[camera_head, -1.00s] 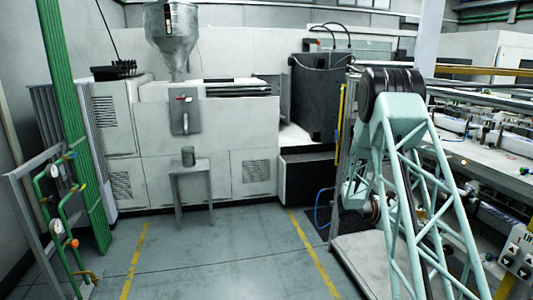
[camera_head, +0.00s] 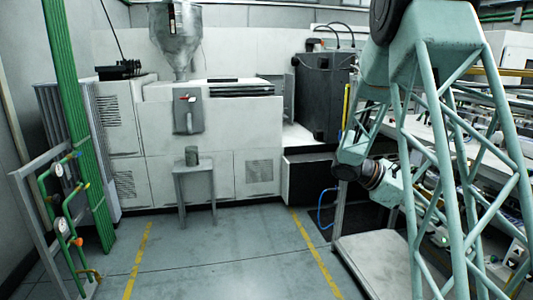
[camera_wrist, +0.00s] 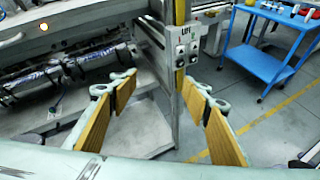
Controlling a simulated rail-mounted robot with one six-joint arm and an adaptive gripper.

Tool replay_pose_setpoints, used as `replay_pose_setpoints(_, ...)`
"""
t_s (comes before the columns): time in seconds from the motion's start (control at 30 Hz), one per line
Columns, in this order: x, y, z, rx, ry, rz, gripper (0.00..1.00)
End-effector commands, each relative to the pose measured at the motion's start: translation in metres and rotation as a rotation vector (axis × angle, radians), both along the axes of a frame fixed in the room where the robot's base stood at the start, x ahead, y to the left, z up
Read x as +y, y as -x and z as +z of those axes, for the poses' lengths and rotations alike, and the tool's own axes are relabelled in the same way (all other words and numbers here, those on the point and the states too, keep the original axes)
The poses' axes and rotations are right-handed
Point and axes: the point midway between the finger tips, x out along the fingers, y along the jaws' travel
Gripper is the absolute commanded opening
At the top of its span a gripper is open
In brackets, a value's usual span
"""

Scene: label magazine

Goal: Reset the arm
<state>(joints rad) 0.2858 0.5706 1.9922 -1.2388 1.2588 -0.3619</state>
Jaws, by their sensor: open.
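My gripper (camera_wrist: 160,84) is open and empty in the wrist view. Its two fingers with ribbed yellow pads stand wide apart, with nothing between the pads. Behind them are a grey post with a yellow stripe and a control box (camera_wrist: 186,48) with buttons and lettering. In the head view my pale green lattice arm fills the right side, folded with its elbow at the top edge. My gripper's fingers cannot be made out in that view.
A machine line (camera_wrist: 70,60) lies left of the post in the wrist view, and a blue cart (camera_wrist: 262,55) stands at the right. In the head view a small grey stand (camera_head: 193,171) is before the white machine (camera_head: 240,135).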

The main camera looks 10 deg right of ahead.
Motion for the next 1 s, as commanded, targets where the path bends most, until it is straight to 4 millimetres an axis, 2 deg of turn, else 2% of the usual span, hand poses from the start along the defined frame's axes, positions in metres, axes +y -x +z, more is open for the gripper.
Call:
replay_pose_setpoints(0.4, 0.055, 0.037, 0.037, -0.157, -0.071, -0.081, 0.44)
replay_pose_setpoints(1.0, 0.138, 0.091, 0.074, -0.381, -0.191, -0.196, 0.44)
